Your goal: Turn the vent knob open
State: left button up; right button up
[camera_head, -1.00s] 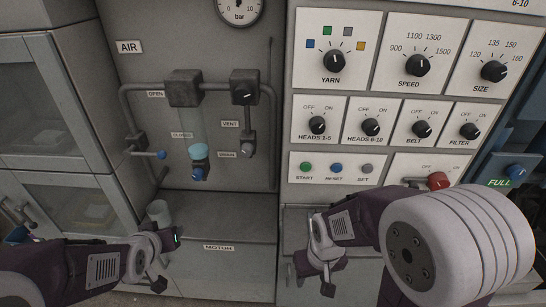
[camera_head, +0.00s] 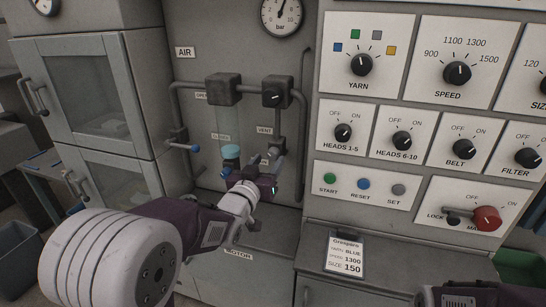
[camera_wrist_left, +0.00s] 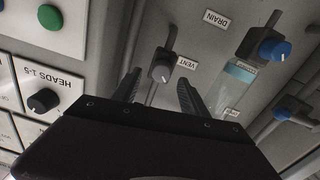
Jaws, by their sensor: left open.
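The vent knob (camera_wrist_left: 162,68) is dark and round with a pale pointer mark, next to the VENT label (camera_wrist_left: 187,62) in the left wrist view. In the head view the VENT label (camera_head: 264,130) sits on the grey air panel, and the knob is partly hidden by my gripper. My left gripper (camera_head: 270,162) is open in front of the panel. In the wrist view its two fingers (camera_wrist_left: 158,82) are apart, with the knob between and beyond their tips; I cannot tell whether they touch it. Part of my right arm (camera_head: 470,294) shows at the bottom right; its jaws are unclear.
A pipe runs around the panel, with a black knob (camera_head: 272,97) above the vent. The switch panel (camera_head: 395,190) stands to the right. A card (camera_head: 345,257) hangs below it.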

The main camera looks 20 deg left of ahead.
aim_at(272, 156)
pick_arm(q)
jog(key=w, duration=0.3)
jog(key=shift+a, duration=0.1)
jog(key=shift+w, duration=0.25)
